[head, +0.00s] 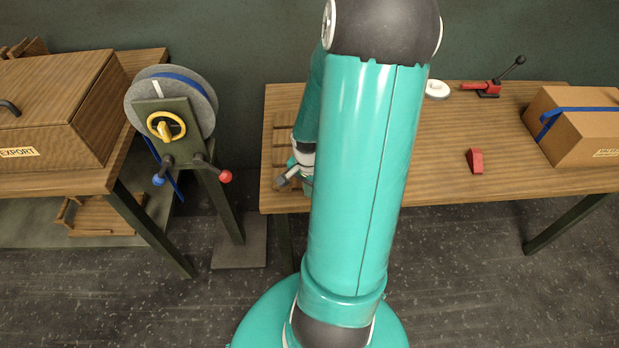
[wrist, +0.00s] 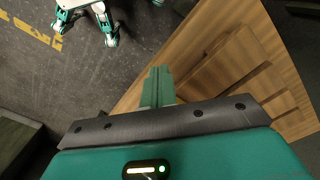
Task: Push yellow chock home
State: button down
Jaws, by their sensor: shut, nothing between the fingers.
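I see no yellow chock in either view; my arm hides part of the bench in the head view. A red wedge-shaped block (head: 476,161) sits on the right half of the wooden bench (head: 440,185). My gripper (head: 283,181) is at the bench's left end, partly behind my arm. In the wrist view my gripper's green fingers (wrist: 158,72) are together and empty, in front of the bench edge. A slatted wooden piece (head: 283,128) lies by the gripper on the bench, and slats (wrist: 235,60) show right of the fingers in the wrist view.
A strap reel (head: 182,85) with a yellow handle and a red-knobbed lever stands left of the bench. A wooden export crate (head: 50,95) is far left. A cardboard box (head: 575,125), a red clamp (head: 487,88) and a white disc (head: 437,90) are on the bench's right.

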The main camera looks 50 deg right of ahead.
jog(key=d+f, duration=0.1)
jog(key=d, duration=0.1)
jog(key=shift+d+f, duration=0.3)
jog(key=shift+f, duration=0.1)
jog(key=shift+d, duration=0.7)
jog(key=shift+w, duration=0.1)
jog(key=shift+w+d+r, duration=0.1)
jog(key=shift+d, duration=1.75)
